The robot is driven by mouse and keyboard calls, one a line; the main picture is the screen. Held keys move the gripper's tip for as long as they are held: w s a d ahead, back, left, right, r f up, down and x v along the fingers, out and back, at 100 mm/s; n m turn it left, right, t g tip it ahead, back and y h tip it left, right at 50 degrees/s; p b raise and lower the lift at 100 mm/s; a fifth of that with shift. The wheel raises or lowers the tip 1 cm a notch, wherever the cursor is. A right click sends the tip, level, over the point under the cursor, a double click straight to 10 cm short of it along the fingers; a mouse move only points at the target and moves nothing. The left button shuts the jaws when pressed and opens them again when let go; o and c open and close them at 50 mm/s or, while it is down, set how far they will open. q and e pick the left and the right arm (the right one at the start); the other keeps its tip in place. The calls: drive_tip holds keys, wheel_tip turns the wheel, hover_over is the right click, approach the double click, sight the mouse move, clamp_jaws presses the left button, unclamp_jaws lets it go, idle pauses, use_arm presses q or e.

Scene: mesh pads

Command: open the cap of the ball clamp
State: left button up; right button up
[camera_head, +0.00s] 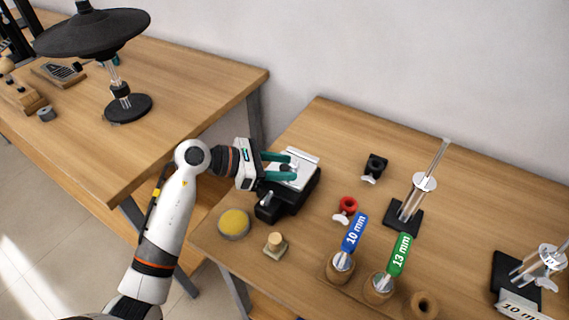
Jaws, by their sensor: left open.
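My left gripper (281,166) reaches in from the left, with its two teal fingers apart. Its fingers are over a black device (307,191) with a pale flat plate (303,158) on top and a small lever at its front left. A small dark round part lies between or below the fingertips; whether they touch it I cannot tell. A small black clamp (376,163) with a pale wing screw and a red ring-shaped clamp (347,205) with a similar screw stand to the right. Which item is the ball clamp is not clear. My right gripper is not in view.
A yellow round pad (234,223) and a small wooden block (275,245) lie near the table's front left. Blue (355,233) and green (398,254) labelled tools stand in wooden holders. A glass piece on a stand (423,183) is at right. The table's back is mostly clear.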

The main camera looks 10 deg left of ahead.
use_arm(q)
drive_tip(key=shift+w+d+f, duration=0.15)
drive_tip(key=shift+d, duration=0.25)
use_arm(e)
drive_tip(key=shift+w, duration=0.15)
use_arm(q)
drive_tip(key=shift+c, duration=0.4)
clamp_jaws()
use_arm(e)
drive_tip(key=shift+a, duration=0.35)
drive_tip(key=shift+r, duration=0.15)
